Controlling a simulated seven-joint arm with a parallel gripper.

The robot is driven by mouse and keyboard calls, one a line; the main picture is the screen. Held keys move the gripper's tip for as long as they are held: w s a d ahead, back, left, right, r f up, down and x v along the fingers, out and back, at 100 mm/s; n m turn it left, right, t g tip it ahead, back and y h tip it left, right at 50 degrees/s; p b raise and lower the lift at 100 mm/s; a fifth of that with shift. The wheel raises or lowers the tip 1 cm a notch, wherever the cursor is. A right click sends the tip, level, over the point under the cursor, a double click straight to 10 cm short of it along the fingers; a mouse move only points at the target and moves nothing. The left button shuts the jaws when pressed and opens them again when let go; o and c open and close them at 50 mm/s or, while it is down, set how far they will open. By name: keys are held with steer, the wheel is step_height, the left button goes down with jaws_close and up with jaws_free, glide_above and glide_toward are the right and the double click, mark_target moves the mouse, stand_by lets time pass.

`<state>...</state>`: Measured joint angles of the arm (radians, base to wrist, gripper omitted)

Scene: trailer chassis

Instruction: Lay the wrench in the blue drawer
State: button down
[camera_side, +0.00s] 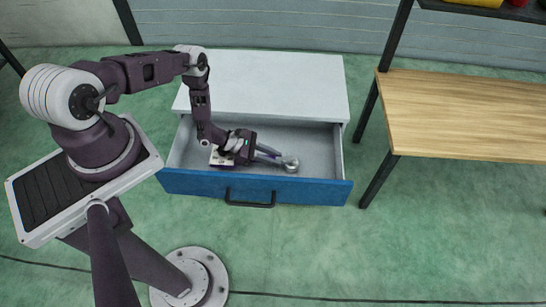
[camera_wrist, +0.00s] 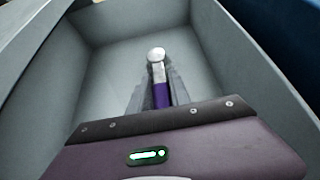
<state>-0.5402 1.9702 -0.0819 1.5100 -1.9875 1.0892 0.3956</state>
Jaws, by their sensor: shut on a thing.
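The blue drawer (camera_side: 190,182) is pulled open below a white cabinet top. It has a blue front with a black handle and a grey inside. My gripper (camera_side: 268,155) is down inside the drawer, with its fingers shut on the wrench. The wrench (camera_side: 290,164) has a silver head that sticks out past the fingertips, inside the drawer walls. In the wrist view, the wrench (camera_wrist: 157,56) shows a rounded silver end and a purple handle between the two grey fingers. The rest of its handle is hidden by my gripper. I cannot tell whether it touches the drawer floor.
The white cabinet top (camera_side: 275,85) stands behind and above the open drawer. A wooden table (camera_side: 470,115) with black legs is to the right. The drawer floor (camera_wrist: 112,70) around the wrench is bare. The drawer walls rise close on both sides in the wrist view.

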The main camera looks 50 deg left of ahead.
steer(key=shift+f, duration=0.1)
steer(key=c, duration=1.2)
jaws_free()
